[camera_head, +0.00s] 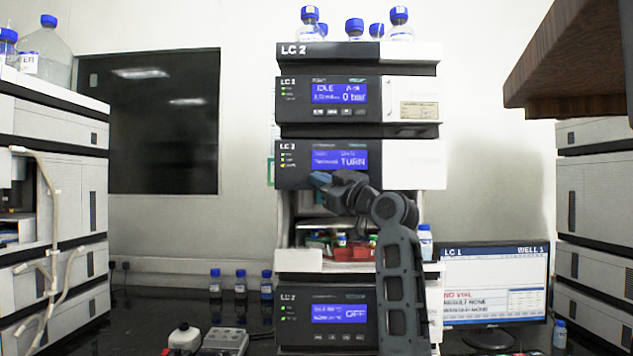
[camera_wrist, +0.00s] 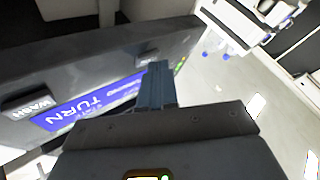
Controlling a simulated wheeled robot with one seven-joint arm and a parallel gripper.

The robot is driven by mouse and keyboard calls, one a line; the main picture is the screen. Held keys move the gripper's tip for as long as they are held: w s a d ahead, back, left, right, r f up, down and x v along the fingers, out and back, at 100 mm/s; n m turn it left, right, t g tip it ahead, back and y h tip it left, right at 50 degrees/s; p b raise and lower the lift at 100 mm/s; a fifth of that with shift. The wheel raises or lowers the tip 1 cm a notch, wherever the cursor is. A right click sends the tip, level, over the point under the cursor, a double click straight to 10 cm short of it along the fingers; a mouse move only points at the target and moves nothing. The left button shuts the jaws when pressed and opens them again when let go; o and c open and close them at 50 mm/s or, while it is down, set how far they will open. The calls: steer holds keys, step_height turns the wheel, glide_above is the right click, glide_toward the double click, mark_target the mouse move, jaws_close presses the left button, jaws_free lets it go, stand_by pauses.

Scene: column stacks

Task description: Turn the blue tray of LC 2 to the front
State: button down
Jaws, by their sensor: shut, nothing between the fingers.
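The LC 2 stack (camera_head: 288,62) stands in the middle of the head view. Its sampler module has a blue screen (camera_head: 340,160) reading TURN; the same screen (camera_wrist: 85,105) shows in the wrist view. Below it is an open bay with a red tray (camera_head: 357,253) at the right front and green parts (camera_head: 316,243) at the left. I cannot make out a blue tray for certain; my arm hides part of the bay. My gripper (camera_head: 319,179) is shut and empty, close to the panel below the screen. In the wrist view its fingertips (camera_wrist: 155,72) overlap the panel; contact cannot be told.
A button marked WASH (camera_wrist: 32,106) and another button (camera_wrist: 138,52) are on the panel. A monitor (camera_head: 492,290) stands at the right and several blue-capped bottles (camera_head: 240,284) at the left. A brown shelf (camera_head: 570,65) overhangs at the upper right.

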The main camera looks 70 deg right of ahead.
stand_by(0.4)
steer(key=shift+s+a, duration=0.3)
steer(key=shift+a, duration=0.4)
steer(key=shift+s+a, duration=0.3)
steer(key=shift+a, duration=0.45)
steer(key=shift+s+a, duration=0.35)
steer(key=shift+a, duration=0.45)
steer(key=shift+s+a, duration=0.3)
steer(key=shift+a, duration=0.45)
stand_by(3.8)
